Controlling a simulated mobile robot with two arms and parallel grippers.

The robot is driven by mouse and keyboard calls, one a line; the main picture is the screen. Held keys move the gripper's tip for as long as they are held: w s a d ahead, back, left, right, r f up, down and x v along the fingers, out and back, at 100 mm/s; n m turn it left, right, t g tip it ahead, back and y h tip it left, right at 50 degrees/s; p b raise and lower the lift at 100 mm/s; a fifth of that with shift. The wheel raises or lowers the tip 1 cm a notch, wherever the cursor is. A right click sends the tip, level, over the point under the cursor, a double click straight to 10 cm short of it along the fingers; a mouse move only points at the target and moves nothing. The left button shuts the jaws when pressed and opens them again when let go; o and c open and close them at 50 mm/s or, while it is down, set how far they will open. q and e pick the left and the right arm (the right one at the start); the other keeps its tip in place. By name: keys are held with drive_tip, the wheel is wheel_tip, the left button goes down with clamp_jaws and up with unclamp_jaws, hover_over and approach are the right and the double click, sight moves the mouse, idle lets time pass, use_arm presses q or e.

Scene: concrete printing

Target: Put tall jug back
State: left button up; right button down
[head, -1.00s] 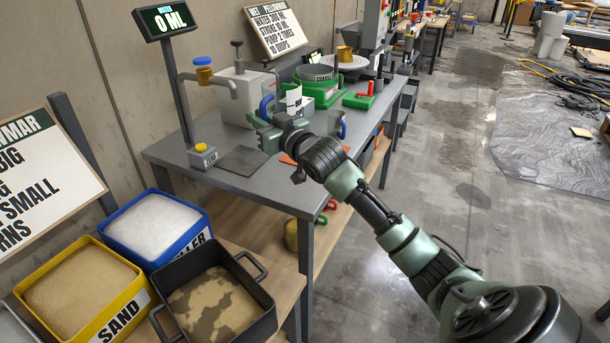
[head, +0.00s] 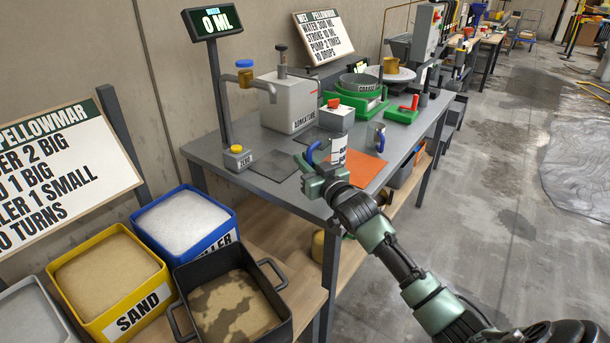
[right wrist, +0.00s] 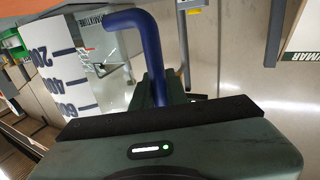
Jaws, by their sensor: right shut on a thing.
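The tall jug (head: 338,149) is white with dark markings and a blue handle. My right gripper (head: 318,172) is shut on the blue handle, near the table's front edge. In the right wrist view the handle (right wrist: 152,45) runs down between my fingers, and the jug's white wall (right wrist: 58,65) shows printed volume marks. The jug overlaps the left part of an orange mat (head: 366,170) in the head view. I cannot tell whether its base touches the table. My left gripper is not in view.
A white admixture box (head: 291,102), a dark plate (head: 275,165) and a display post (head: 223,95) stand to the left. A green sieve (head: 362,90) stands behind. Sand (head: 107,275) and filler bins are at lower left.

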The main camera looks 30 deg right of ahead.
drive_tip(key=shift+f, duration=2.25)
drive_tip(key=shift+f, duration=0.15)
drive_tip(key=c, duration=1.4)
unclamp_jaws()
drive_tip(key=shift+s, duration=0.1)
drive_tip(key=s, duration=1.2)
drive_tip(key=shift+a+b, duration=0.25)
drive_tip(key=shift+b, duration=0.1)
drive_tip(key=shift+w, duration=0.1)
